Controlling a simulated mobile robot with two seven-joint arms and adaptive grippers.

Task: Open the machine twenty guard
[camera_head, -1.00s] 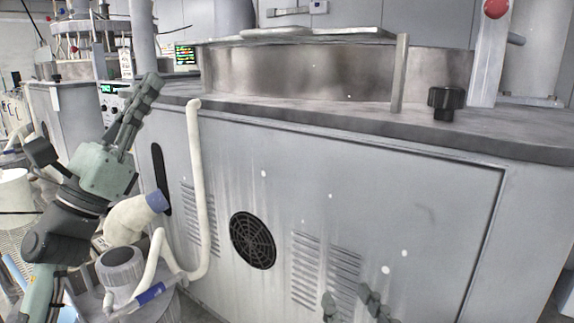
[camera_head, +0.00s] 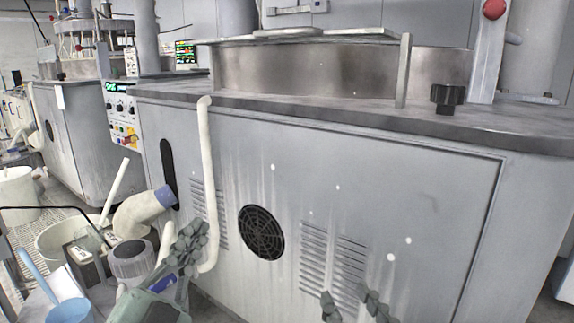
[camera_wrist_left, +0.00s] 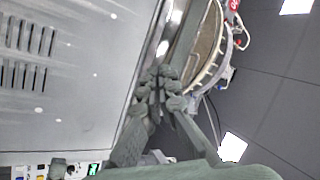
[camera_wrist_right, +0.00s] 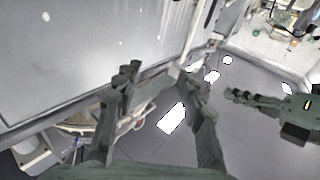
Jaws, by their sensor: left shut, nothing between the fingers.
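The large grey machine (camera_head: 375,190) fills the head view. On its worktop a metal-walled enclosure (camera_head: 330,72), perhaps the guard, has a thin flat plate (camera_head: 300,38) over it and an upright post (camera_head: 403,70) at its front. I cannot read a machine number. My left gripper (camera_head: 188,246) is shut and empty, low in front of the machine's left side, well below the enclosure. Its fingertips meet in the left wrist view (camera_wrist_left: 161,82). My right gripper (camera_head: 349,303) is open and empty, low before the front panel; its spread fingers show in the right wrist view (camera_wrist_right: 158,80).
A pale hose (camera_head: 208,180) runs down the machine's front-left side. A grey-lidded container (camera_head: 132,262) and a white tub (camera_head: 62,238) crowd the lower left. A black knob (camera_head: 447,97) and a post with a red button (camera_head: 493,10) stand at the worktop's right.

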